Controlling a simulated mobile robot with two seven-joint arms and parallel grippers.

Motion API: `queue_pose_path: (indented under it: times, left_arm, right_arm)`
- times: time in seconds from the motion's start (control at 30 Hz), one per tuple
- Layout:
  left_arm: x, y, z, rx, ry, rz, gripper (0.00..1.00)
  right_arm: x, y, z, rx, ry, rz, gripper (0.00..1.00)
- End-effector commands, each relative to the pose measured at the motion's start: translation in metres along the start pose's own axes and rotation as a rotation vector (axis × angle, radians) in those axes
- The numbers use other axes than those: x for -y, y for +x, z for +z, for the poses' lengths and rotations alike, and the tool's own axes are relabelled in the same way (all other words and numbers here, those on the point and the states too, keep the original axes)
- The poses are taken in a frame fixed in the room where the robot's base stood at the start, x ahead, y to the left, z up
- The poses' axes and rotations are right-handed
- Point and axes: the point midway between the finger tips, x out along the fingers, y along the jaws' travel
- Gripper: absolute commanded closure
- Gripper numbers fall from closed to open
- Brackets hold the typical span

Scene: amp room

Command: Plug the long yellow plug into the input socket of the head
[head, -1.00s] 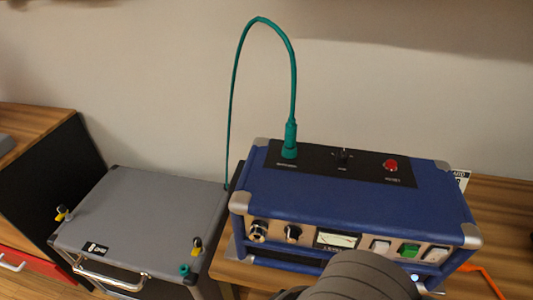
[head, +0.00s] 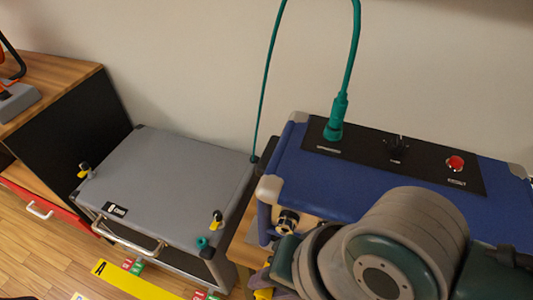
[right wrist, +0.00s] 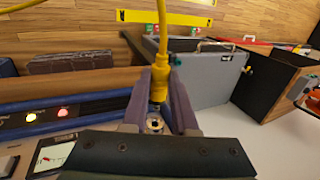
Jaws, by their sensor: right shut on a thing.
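The head is the blue amp box (head: 330,185) at the right of the head view, with silver corners. Its round metal input socket (head: 287,222) is at the left end of the front face. It also shows in the right wrist view (right wrist: 154,124). My right gripper (right wrist: 158,92) is shut on the yellow plug (right wrist: 160,76), whose cable runs away at the top of that view. The plug's tip points toward the socket, close to it; I cannot tell whether they touch. In the head view my right arm hides most of the front panel. My left gripper is not in view.
A teal cable's plug (head: 336,117) stands upright in the head's top panel, near a red button (head: 456,163). A grey cabinet (head: 165,170) stands to the left, with small yellow and teal fittings. A yellow strip (head: 135,282) lies on the wooden floor.

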Motion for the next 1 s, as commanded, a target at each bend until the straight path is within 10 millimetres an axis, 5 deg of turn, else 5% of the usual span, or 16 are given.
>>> queue_pose_path:
  times: [0.17,1.0]
  left_arm:
    - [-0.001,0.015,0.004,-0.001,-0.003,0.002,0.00]
    - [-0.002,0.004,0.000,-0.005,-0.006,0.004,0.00]
  right_arm:
    - [-0.002,0.003,-0.019,-0.004,0.000,0.000,1.00]
    - [0.000,-0.001,-0.018,0.000,0.000,0.001,1.00]
